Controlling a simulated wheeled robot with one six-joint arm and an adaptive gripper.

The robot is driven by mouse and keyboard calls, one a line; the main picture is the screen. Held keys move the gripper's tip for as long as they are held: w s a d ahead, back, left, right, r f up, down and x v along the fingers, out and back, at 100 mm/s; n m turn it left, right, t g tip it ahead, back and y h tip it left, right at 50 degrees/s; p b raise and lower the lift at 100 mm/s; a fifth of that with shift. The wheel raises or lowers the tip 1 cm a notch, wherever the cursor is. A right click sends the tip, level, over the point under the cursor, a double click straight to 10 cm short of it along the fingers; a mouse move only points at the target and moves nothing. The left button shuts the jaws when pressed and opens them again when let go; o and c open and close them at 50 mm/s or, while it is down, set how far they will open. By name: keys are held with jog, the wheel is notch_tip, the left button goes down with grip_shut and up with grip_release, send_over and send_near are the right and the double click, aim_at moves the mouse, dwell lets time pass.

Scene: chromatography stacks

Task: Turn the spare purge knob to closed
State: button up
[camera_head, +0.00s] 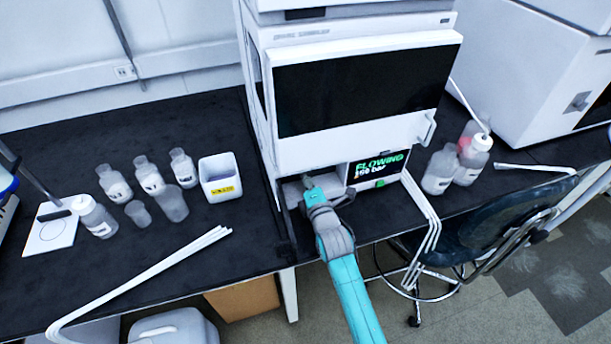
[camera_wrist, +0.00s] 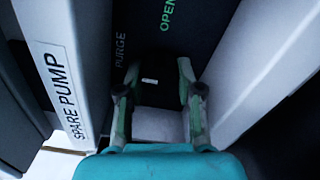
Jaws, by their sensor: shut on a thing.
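The spare purge knob (camera_wrist: 150,80) is a dark round knob with a small white mark, seen in the wrist view on a dark panel lettered PURGE and OPEN. My gripper (camera_wrist: 157,83) has its two fingers on either side of the knob and is shut on it. A SPARE PUMP label (camera_wrist: 62,95) is on the pale frame at left. In the head view my gripper (camera_head: 306,183) reaches into the recess at the foot of the white stack (camera_head: 350,150); the knob is hidden there. Which way the white mark points relative to the lettering is hard to tell.
Beside the recess a display (camera_head: 378,168) reads FLOWING with a pressure in bar. White tubes (camera_head: 425,215) hang at its right. Bottles and a white bin (camera_head: 220,178) stand left on the black bench (camera_head: 60,150). Pale frame walls stand close on both sides of my gripper.

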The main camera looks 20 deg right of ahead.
jog(key=o, duration=1.2)
jog(key=shift+c, duration=0.2)
jog(key=s, duration=1.2)
